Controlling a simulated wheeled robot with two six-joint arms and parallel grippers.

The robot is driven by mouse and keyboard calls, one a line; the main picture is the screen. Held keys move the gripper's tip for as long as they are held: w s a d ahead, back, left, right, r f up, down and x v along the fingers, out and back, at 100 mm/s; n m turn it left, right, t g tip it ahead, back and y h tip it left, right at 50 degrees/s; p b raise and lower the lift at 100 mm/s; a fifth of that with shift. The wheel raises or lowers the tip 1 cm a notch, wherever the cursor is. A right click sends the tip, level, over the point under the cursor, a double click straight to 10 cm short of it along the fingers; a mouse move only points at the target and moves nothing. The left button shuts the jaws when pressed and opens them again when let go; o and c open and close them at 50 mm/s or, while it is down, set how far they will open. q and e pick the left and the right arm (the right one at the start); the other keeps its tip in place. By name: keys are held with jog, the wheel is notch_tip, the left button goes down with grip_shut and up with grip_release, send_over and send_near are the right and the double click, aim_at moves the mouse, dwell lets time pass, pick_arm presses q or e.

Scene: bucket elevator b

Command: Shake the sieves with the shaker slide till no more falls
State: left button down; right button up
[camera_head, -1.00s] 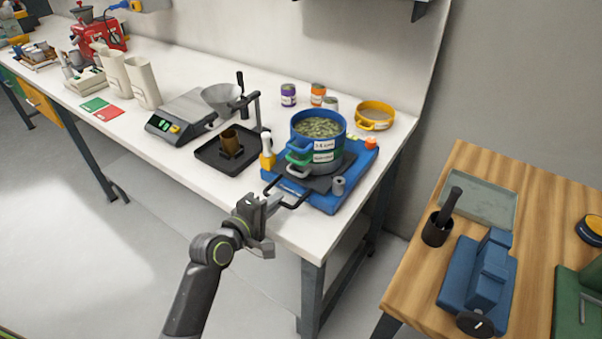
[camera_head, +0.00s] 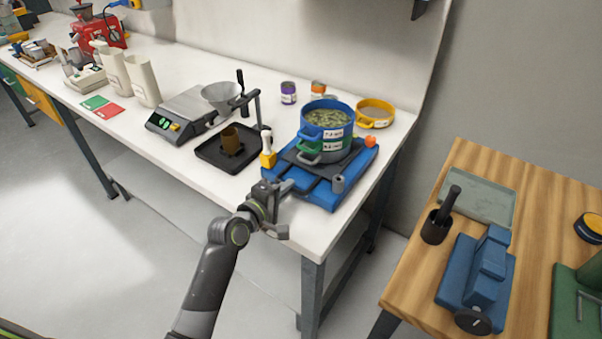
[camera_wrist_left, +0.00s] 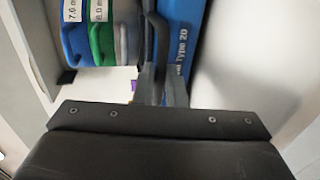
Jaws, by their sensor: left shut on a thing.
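The sieve stack, with a blue sieve (camera_head: 342,117) on top and a green one (camera_head: 338,142) under it, stands on the dark sliding plate of the blue shaker base (camera_head: 325,195). Greenish pieces (camera_head: 326,118) lie in the top sieve. My left gripper (camera_head: 281,187) is at the front of the base, shut on the slide's black handle (camera_head: 297,178). In the left wrist view the handle (camera_wrist_left: 154,38) runs between the fingers (camera_wrist_left: 163,90), beside the blue, green and grey sieve rims. What lies beneath the sieves is hidden. My right gripper is out of view.
A black tray (camera_head: 213,156) with a brown cup, a scale (camera_head: 182,118) and a white-and-yellow brush (camera_head: 267,150) stand left of the shaker. A yellow sieve (camera_head: 374,114) and small tins (camera_head: 288,92) are behind it. A wooden table (camera_head: 410,258) stands at the right.

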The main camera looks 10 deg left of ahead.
pick_arm(q)
jog(key=shift+f+p+v, duration=0.25)
jog(key=shift+p+v, duration=0.15)
jog(key=shift+v, duration=0.7)
jog(key=shift+f+p+v, duration=0.2)
jog(key=shift+p+v, duration=0.15)
jog(key=shift+v, duration=0.8)
jog(key=shift+s, duration=0.1)
